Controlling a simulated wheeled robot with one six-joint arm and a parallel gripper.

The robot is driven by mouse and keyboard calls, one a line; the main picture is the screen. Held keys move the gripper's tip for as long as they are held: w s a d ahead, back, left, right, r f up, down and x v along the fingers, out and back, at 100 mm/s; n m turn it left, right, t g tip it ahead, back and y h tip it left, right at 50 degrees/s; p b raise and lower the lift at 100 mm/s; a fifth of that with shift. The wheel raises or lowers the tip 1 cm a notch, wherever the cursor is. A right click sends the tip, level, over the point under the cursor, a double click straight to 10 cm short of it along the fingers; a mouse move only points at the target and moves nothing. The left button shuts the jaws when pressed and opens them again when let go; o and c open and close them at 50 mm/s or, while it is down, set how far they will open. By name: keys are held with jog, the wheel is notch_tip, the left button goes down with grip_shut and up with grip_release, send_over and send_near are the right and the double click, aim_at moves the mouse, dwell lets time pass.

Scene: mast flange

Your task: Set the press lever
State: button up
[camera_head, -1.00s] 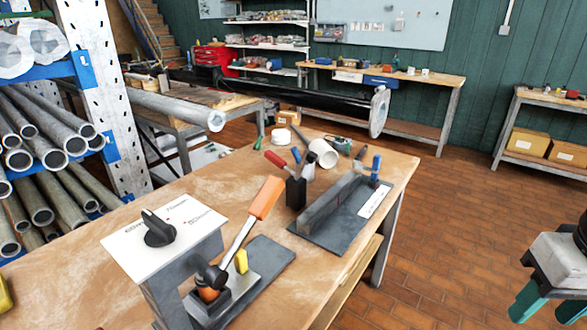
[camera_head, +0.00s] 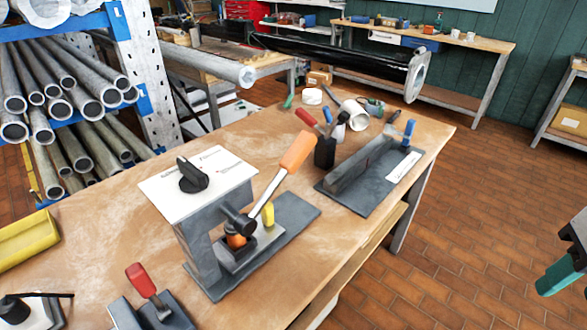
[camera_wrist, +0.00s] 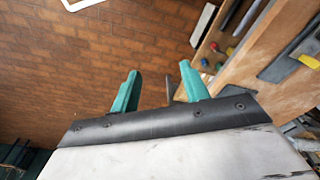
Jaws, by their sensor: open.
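The press (camera_head: 215,235) stands on the wooden workbench with a white top plate and a black knob. Its lever has an orange handle (camera_head: 298,150) on a metal rod, tilted up to the right from a black pivot. A yellow piece (camera_head: 268,213) stands beside the press on its grey base. My gripper (camera_wrist: 157,92) shows in the wrist view with two green fingers apart and nothing between them. In the head view only a part of it (camera_head: 556,275) shows at the right edge, beside the bench and well apart from the lever.
The workbench (camera_head: 90,230) also bears a grey fixture with a blue handle (camera_head: 408,131), a black tool holder (camera_head: 325,152), a red-handled device (camera_head: 141,280) and a yellow bin (camera_head: 28,238). A pipe rack (camera_head: 128,60) stands behind left. The brick floor (camera_head: 480,200) right of the bench is clear.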

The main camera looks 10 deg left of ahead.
jog(key=shift+r, duration=0.1)
dwell(0.3)
notch_tip(320, 180, up, 11)
jog(key=m+g, duration=0.1)
jog(key=m, duration=0.5)
send_over(300, 143)
jog(key=shift+w+d+r, duration=0.1)
jog(key=shift+d+r, duration=0.05)
jog(key=shift+d, duration=0.1)
jog(key=shift+a, duration=0.35)
jog(key=shift+f, duration=0.45)
notch_tip(300, 143, down, 7)
jog(key=shift+r, duration=0.1)
